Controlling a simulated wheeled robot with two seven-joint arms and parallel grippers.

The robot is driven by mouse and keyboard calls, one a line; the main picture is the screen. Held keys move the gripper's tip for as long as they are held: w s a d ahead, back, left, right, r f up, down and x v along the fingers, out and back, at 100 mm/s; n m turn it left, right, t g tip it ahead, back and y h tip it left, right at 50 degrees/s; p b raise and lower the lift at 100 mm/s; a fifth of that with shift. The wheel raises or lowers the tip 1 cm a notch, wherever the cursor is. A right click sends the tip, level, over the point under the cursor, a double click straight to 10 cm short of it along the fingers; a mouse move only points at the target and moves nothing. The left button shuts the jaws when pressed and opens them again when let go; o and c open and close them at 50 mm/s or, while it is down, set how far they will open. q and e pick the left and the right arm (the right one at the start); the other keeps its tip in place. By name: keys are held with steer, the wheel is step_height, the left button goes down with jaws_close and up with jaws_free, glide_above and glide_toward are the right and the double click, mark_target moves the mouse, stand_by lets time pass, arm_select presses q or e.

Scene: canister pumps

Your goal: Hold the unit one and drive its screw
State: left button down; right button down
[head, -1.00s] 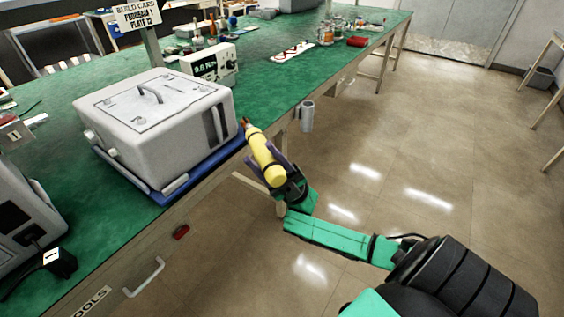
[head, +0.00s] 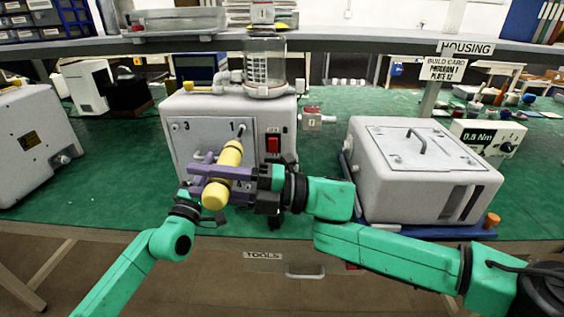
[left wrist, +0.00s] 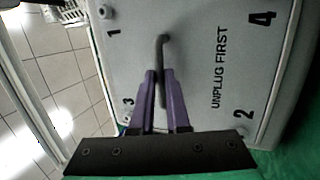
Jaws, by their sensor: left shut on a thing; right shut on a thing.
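The middle grey unit (head: 210,108) stands on the green bench with a clear canister (head: 265,65) on top. Its front cover (head: 185,143) is marked with numbers around a handle (left wrist: 161,50). My left gripper (head: 207,160) is in front of the cover; in the left wrist view its purple fingers (left wrist: 160,76) are shut on the handle. My right gripper (head: 222,182) is shut on a yellow screwdriver (head: 230,155). The driver slants up, its front end near the screw (head: 243,127) by number 1. I cannot tell whether the tip touches the screw.
Another grey unit (head: 385,190) lies on a blue tray (head: 450,234) at right, beside a 0.8 Nm meter (head: 487,137). A further unit (head: 35,140) stands at left. A shelf (head: 350,36) runs above the bench. A red plug block (head: 312,118) stands behind.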

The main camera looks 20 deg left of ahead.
steer(key=shift+a+f+t, duration=0.3)
steer(key=shift+a+f, duration=0.25)
steer(key=shift+f, duration=0.2)
steer(key=shift+s, duration=0.1)
arm_select(q)
steer(key=shift+r, duration=0.1)
arm_select(e)
steer(key=shift+w+a, duration=0.3)
steer(key=shift+w, duration=0.6)
steer(key=shift+w+a, duration=0.25)
steer(key=shift+w, duration=0.6)
steer(key=shift+w+a, duration=0.1)
steer(key=shift+w, duration=0.2)
stand_by(0.4)
arm_select(q)
steer(key=c, duration=0.8)
jaws_free()
arm_select(e)
steer(key=s, duration=0.1)
steer(key=s+d, duration=0.1)
steer(key=s, duration=0.2)
steer(key=shift+s+d, duration=0.3)
steer(key=shift+s, duration=0.05)
